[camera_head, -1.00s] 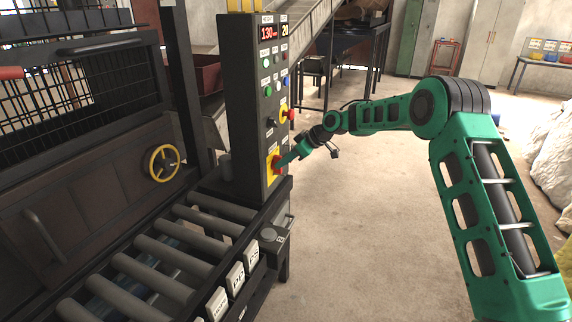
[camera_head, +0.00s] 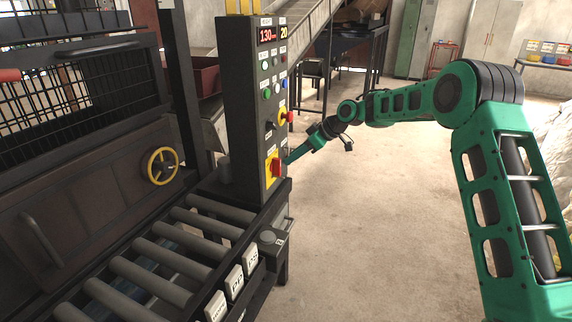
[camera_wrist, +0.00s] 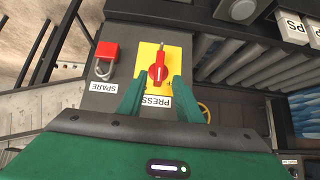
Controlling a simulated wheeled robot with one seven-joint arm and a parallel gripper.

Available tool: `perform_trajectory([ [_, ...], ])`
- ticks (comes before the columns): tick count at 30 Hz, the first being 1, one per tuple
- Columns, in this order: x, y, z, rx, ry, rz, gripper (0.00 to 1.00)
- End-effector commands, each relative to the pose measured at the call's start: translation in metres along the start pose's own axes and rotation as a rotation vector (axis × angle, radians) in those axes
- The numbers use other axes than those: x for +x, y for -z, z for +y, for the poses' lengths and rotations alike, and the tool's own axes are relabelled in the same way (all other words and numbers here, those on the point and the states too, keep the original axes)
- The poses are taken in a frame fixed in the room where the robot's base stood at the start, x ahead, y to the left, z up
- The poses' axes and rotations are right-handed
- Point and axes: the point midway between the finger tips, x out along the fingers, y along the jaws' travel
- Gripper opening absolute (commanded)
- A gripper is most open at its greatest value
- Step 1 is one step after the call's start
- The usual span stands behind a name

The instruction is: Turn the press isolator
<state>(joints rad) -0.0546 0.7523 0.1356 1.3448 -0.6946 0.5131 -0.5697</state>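The press isolator is a red rotary knob on a yellow plate, low on the dark control panel's face in the head view (camera_head: 276,168). In the wrist view the knob (camera_wrist: 158,73) appears close up, with an upside-down PRESS label below it and a white mark along its handle. My gripper (camera_head: 288,159) is beside the panel, just right of the knob.
A red padlock (camera_wrist: 106,52) hangs beside the knob above a SPARE label. Another red-and-yellow switch (camera_head: 286,117) is higher on the control panel (camera_head: 243,100). A roller conveyor (camera_head: 150,270) and a yellow handwheel (camera_head: 161,166) lie left.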

Motion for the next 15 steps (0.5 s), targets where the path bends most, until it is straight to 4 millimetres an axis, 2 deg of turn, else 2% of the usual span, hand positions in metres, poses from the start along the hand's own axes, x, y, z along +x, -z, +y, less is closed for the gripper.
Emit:
perform_trajectory([
  [1,-0.010,0.000,0.001,0.001,-0.002,0.000,0.32],
  [6,-0.031,0.000,-0.001,0.001,0.000,0.000,0.32],
  [15,-0.040,-0.001,-0.001,0.001,0.002,-0.001,0.32],
])
